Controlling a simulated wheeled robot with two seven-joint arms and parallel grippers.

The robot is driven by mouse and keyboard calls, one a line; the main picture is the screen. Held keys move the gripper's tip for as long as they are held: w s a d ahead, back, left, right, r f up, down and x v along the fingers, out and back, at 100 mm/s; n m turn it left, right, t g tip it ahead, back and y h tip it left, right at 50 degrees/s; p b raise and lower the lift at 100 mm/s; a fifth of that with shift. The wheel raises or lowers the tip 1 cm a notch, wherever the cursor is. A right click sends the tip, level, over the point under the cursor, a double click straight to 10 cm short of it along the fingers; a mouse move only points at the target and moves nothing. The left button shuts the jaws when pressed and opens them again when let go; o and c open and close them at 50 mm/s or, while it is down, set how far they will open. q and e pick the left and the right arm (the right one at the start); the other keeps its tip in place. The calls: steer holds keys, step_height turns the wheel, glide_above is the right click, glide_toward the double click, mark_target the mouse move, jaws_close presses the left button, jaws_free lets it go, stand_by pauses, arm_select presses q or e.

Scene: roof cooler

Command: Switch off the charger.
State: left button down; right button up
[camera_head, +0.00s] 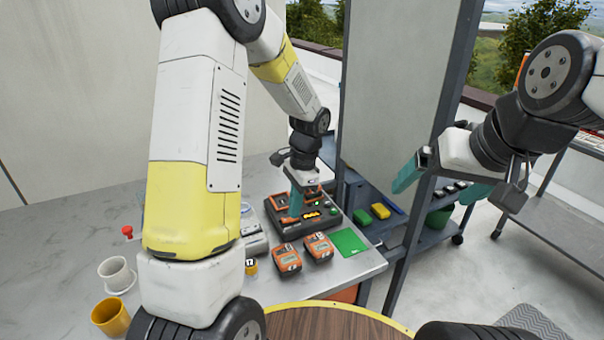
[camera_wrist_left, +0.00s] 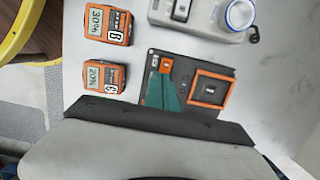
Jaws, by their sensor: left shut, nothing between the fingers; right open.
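The charger (camera_head: 318,222) is a black box on the grey table, with orange-framed bays, a yellow readout and small green lights on top. In the left wrist view the charger (camera_wrist_left: 190,68) shows an orange-framed bay and a small orange part at the fingertips. My left gripper (camera_head: 294,213) is shut and empty, with its teal fingers pointing down at the charger top; they also show in the left wrist view (camera_wrist_left: 160,80). The fingers hide part of the panel, and I cannot tell if they touch it. My right gripper (camera_head: 433,190) is open and empty, right of the table.
Two orange battery packs (camera_head: 287,260) (camera_head: 319,247) stand in front of the charger, beside a green mat (camera_head: 349,243). A white cup (camera_head: 117,274), a yellow cup (camera_head: 111,317) and a red button (camera_head: 127,231) are at left. A dark frame post (camera_head: 408,225) stands right of the table.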

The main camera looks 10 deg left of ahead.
arm_select(q)
step_height(320, 180, up, 12)
steer(key=shift+w+d+r, duration=0.25)
steer(key=shift+w, duration=0.15)
